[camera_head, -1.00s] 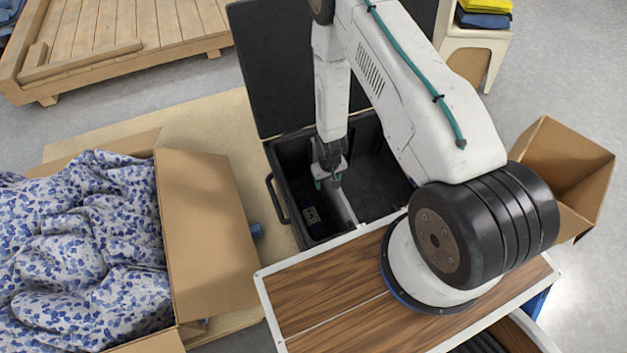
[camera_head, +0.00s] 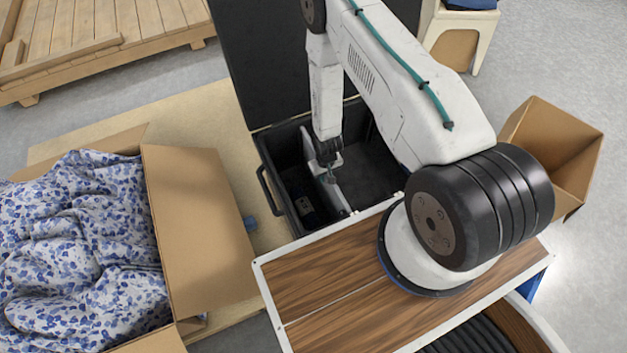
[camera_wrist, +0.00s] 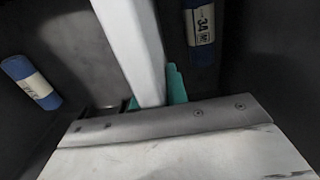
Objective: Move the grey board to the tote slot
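The grey board (camera_head: 339,195) stands on edge inside the open black tote (camera_head: 272,180), running toward its near wall. In the wrist view the pale board (camera_wrist: 134,45) runs down between my gripper's green fingers. My gripper (camera_head: 328,176) is down in the tote at the board's far part. In the wrist view my gripper (camera_wrist: 155,95) has a finger against each side of the board and looks shut on it. The left finger is mostly hidden. The board's lower edge and any slot under it are hidden.
In the wrist view, blue labelled cylinders lie left (camera_wrist: 31,82) and right (camera_wrist: 200,35) of the board. The tote's lid (camera_head: 260,60) stands open behind. A cardboard box (camera_head: 205,230) with patterned cloth is left; an empty carton (camera_head: 555,140) is right.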

